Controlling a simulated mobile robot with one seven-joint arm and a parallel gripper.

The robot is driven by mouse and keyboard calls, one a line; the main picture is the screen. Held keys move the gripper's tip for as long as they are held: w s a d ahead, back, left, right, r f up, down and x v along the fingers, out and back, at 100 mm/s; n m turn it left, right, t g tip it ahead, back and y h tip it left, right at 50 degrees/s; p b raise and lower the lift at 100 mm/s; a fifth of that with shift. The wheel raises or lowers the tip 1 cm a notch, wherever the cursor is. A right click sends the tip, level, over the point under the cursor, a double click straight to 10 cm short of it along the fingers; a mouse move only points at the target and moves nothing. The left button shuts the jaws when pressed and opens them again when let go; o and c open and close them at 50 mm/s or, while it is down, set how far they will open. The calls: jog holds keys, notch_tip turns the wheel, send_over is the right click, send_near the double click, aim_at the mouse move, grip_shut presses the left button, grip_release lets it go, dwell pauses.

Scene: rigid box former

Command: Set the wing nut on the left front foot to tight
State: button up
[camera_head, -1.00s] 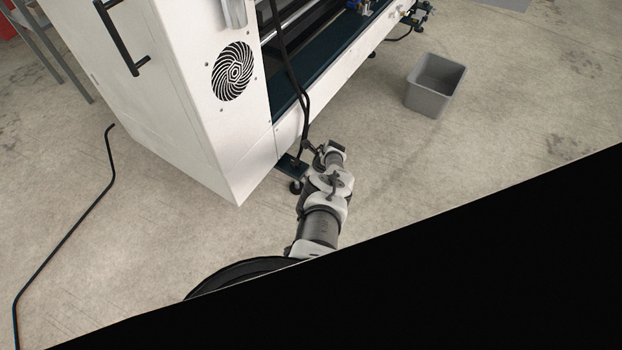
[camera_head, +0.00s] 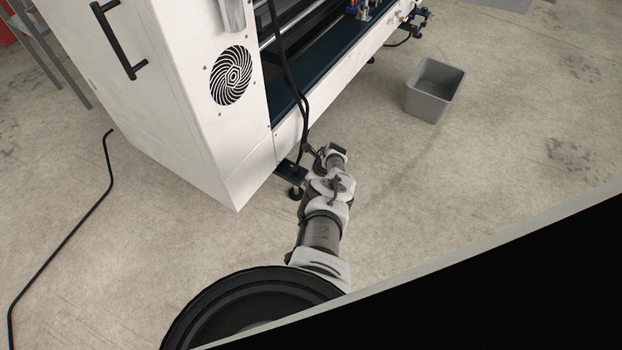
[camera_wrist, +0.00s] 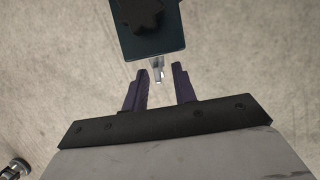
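My gripper (camera_wrist: 160,82) shows in the wrist view with its two dark fingers apart, pointing up the picture. A small shiny metal piece (camera_wrist: 157,68), possibly the wing nut, sticks out from the edge of a dark plate (camera_wrist: 150,47) and lies between or just beyond the fingertips; contact cannot be told. A black star-shaped knob or foot part (camera_wrist: 143,12) sits on the plate. In the head view, a dark foot bracket (camera_head: 290,172) with a round black foot (camera_head: 297,192) is at the machine's lower corner, beside my arm. My gripper is hidden there behind my wrist.
The white machine (camera_head: 180,110) stands close to my arm, with a black cable (camera_head: 303,110) hanging near the foot. A grey bin (camera_head: 435,90) stands on the floor to the right. Another round metal part (camera_wrist: 15,168) shows at the wrist view's lower left.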

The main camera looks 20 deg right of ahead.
jog(key=p+v, duration=1.3)
jog(key=p, duration=0.1)
jog(key=shift+r, duration=0.4)
